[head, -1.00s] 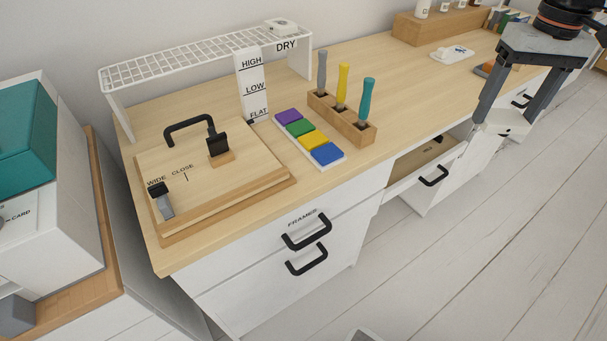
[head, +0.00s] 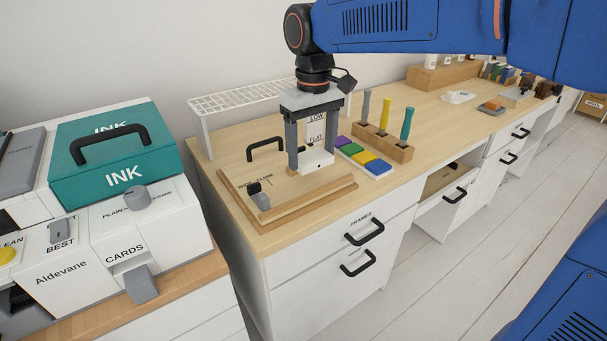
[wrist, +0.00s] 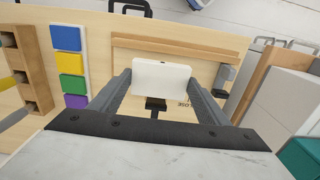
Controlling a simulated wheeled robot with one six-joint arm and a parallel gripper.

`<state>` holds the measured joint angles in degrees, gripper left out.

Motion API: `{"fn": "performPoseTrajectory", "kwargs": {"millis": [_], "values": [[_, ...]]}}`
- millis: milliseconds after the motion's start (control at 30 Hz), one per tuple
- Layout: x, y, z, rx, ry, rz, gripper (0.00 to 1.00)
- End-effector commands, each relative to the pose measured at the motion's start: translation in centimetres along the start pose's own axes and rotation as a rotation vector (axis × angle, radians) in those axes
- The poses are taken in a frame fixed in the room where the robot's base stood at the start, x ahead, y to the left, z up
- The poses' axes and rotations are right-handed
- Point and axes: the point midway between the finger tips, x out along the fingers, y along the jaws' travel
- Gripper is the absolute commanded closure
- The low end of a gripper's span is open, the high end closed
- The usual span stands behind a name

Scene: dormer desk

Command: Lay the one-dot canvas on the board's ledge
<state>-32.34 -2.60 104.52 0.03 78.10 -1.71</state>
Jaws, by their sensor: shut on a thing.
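My gripper (head: 312,156) is shut on a small white canvas (head: 318,163) and holds it over the wooden board (head: 284,196). One small dark dot shows near the canvas's edge in the wrist view (wrist: 160,84), where the canvas spans the gap between my fingers. The board lies on the desk with a raised wooden strip, its ledge (wrist: 212,53), along the front edge. A grey clamp (head: 261,200) is at its left end and a black-topped block is partly hidden behind my gripper. I cannot tell whether the canvas touches the board.
A white wire rack (head: 236,101) stands behind the board. The paint strip (head: 378,167) and a wooden holder (head: 396,149) with upright tools stand to the right. A black handle (head: 265,146) rises behind the board. A drawer (head: 440,181) stands open. The teal INK box (head: 120,175) is left.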

Motion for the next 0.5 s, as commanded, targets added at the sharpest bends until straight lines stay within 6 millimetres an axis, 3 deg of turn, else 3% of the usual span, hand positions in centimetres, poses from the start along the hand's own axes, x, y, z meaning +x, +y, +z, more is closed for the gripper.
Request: {"fn": "performPoseTrajectory", "kwargs": {"millis": [500], "values": [[5.2, 0.0, 0.0, 0.000, -0.003, 0.000, 0.53]]}}
